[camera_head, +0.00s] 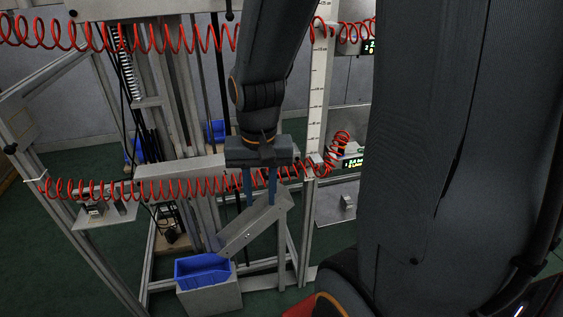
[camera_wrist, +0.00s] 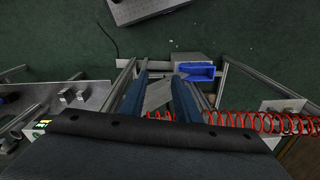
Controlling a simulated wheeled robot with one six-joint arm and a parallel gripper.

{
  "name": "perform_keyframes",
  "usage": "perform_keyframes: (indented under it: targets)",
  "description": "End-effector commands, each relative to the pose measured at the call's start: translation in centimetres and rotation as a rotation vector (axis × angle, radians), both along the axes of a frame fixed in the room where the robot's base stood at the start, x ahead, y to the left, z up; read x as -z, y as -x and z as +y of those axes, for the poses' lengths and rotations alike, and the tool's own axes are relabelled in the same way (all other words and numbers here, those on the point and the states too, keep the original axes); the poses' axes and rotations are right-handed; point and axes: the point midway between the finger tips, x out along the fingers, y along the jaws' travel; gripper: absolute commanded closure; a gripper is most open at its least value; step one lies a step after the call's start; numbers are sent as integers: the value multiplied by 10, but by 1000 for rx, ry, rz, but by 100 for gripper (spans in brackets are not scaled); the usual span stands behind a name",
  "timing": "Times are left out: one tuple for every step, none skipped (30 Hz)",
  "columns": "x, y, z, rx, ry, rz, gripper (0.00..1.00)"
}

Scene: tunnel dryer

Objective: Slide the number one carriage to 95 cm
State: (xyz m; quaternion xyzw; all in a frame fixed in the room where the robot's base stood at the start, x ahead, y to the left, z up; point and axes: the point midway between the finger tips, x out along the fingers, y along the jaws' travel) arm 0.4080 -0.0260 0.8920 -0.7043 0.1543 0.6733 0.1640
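A light vertical scale (camera_head: 317,95) with tick marks stands right of my gripper in the head view. A lower grey crossbeam (camera_head: 180,171) carries a red coiled hose and a small lit display (camera_head: 353,163) near the scale. Another display (camera_head: 369,47), seemingly marked 2, sits higher up. I cannot clearly read which carriage is number one. My gripper (camera_head: 259,198) points down with its two blue fingers apart, close to the crossbeam and above a slanted grey chute. In the wrist view, my gripper (camera_wrist: 160,86) shows the grey chute (camera_wrist: 158,96) between or beneath the fingers; contact is unclear.
A blue bin (camera_head: 202,269) sits on a grey block below the chute; it also shows in the wrist view (camera_wrist: 196,70). Red coiled hoses (camera_head: 110,189) run along the frame. Slanted frame bars stand at left. Green floor (camera_wrist: 70,35) is open beyond the frame.

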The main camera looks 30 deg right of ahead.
Motion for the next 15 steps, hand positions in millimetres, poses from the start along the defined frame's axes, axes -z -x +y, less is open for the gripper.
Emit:
perform_keyframes:
  targets:
    - [-6,-12,-14,149,-6,-12,71]
    - [-8,-20,-22,245,-10,-23,71]
    - [-10,-29,-33,372,-17,-35,71]
    - [-12,-36,-41,468,-22,-45,71]
    - [-14,-43,-49,560,-28,-54,71]
    - [-16,-51,-61,679,-37,-66,71]
    - [-18,-57,-69,765,-43,-75,71]
    - [-19,-62,-77,845,-50,-84,71]
    - [-21,-68,-87,947,-60,-95,71]
    - [-22,-72,-93,1015,-67,-101,71]
    - [-23,-76,-100,1078,-73,-108,71]
    - [-24,-80,-108,1152,-81,-116,71]
    - [-24,-82,-112,1201,-87,-120,71]
    - [-25,-85,-117,1242,-92,-125,71]
    - [-26,-88,-122,1288,-98,-132,71]
